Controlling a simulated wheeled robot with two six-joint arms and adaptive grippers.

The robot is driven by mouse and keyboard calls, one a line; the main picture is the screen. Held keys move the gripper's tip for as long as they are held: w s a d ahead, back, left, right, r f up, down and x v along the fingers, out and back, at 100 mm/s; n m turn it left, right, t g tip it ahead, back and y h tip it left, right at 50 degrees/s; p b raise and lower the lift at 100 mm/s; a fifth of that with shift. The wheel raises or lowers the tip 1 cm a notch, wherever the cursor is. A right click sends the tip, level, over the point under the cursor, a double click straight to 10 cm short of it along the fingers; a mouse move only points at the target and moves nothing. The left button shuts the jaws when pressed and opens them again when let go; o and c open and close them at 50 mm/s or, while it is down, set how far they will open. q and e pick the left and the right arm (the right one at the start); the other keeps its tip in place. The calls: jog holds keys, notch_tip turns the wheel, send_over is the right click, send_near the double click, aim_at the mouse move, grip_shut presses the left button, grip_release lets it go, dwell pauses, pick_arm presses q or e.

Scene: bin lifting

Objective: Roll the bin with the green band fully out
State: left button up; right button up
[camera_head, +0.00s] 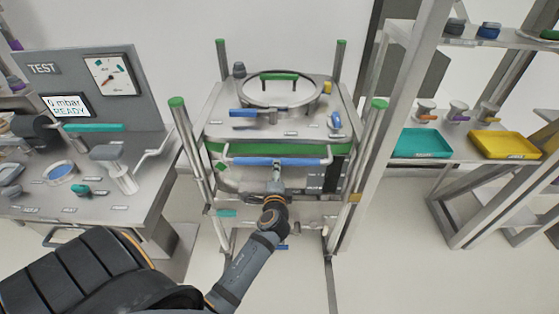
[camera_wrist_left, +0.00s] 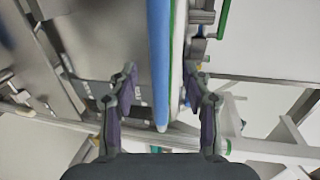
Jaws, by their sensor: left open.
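The bin with the green band (camera_head: 214,150) stands in a metal frame in the middle of the head view, with a round lid ring on top. A blue bar handle (camera_head: 300,162) runs across its front and also shows in the left wrist view (camera_wrist_left: 159,45). My left gripper (camera_head: 277,165) is at the middle of this bar. In the left wrist view its two fingers (camera_wrist_left: 160,80) are apart, one on each side of the blue bar. I cannot tell whether either finger touches it. My right gripper is in neither view.
Green-capped frame posts (camera_head: 192,145) stand on both sides of the bin. A test bench (camera_head: 75,175) is on the left. A shelf with a teal tray (camera_head: 421,143) and a yellow tray (camera_head: 504,145) is on the right. Pale floor shows in front.

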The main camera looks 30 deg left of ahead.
pick_arm(q)
jog(key=x, duration=0.7)
jog(key=shift+w+f+p, duration=0.15)
jog(key=shift+p, duration=0.2)
grip_shut()
